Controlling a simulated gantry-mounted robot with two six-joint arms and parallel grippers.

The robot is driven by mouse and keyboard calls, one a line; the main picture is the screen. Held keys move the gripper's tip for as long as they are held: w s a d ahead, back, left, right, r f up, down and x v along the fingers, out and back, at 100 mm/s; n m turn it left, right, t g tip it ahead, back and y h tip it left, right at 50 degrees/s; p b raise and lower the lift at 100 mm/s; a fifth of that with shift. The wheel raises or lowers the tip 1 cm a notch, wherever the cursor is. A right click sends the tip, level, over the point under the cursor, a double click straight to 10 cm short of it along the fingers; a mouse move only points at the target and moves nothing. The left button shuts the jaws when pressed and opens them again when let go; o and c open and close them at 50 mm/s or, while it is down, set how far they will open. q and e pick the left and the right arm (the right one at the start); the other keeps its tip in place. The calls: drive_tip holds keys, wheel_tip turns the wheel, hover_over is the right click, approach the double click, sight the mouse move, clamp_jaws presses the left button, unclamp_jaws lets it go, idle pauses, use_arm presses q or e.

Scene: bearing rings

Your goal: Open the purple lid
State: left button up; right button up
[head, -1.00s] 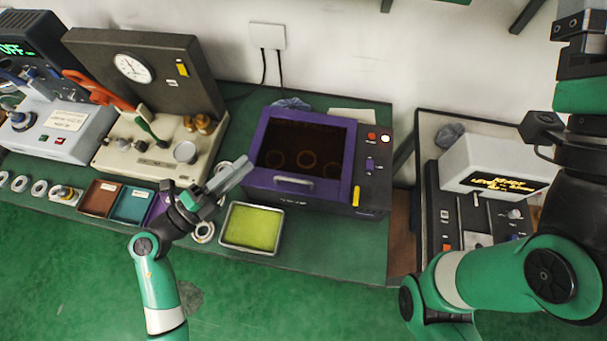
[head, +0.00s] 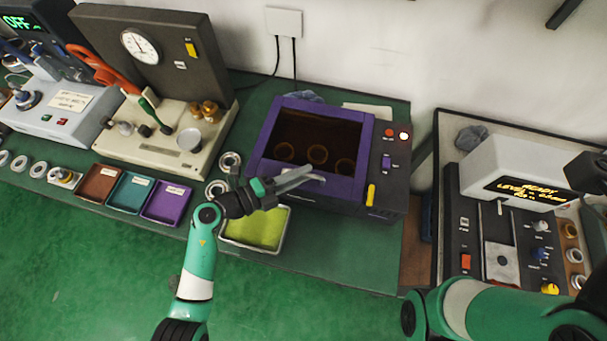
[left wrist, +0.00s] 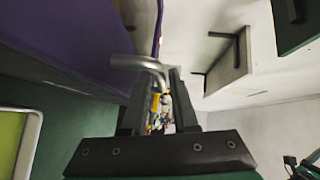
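The purple lid (head: 362,155) is a purple frame around a dark window on top of a box. It lies closed, and several rings show dimly through the window. Its metal handle (left wrist: 140,63) is at the front edge. My left gripper (head: 312,175) is at this handle and hides most of it in the head view. In the left wrist view, its fingers (left wrist: 155,90) stand apart with the bent end of the handle at their tips. I cannot tell whether they touch it. Part of my right gripper (head: 590,172) shows at the right edge; its fingertips are unclear.
A yellow-green tray (head: 255,228) lies below my left gripper. Brown, teal and purple (head: 168,204) bins stand to the left, beside a gauge machine (head: 150,120). A white display unit (head: 520,170) stands at the right. The bench front right of the tray is clear.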

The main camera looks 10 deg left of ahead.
use_arm(q)
drive_tip(key=shift+w+d, duration=0.25)
drive_tip(key=shift+d, duration=0.05)
clamp_jaws()
idle(1.3)
